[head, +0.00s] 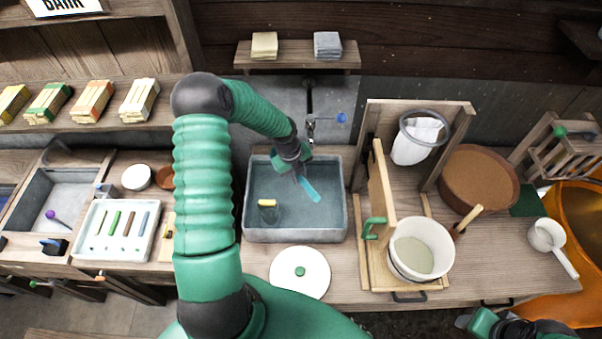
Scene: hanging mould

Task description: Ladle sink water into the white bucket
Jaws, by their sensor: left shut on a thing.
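The grey sink basin (250,226) holds bluish water (325,218). My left gripper (304,176) is over the sink, shut on a slim light-blue thing (312,192) that points down toward the water; whether it touches the water I cannot tell. A small clear vessel with a yellow top edge (268,212) is in the left of the sink. The white bucket (447,262) is right of the sink on a wooden stand, with pale matter inside. A white long-handled dipper (546,237) lies at the far right. My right gripper (470,321) is partly in view at the bottom right, its jaws unclear.
A white round lid with a green knob (300,272) lies in front of the sink. A wooden frame (463,120) holds a grey-rimmed white bag (415,148) behind the bucket. A brown tub (478,180) is right of it. A white tray of tools (118,228) is left.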

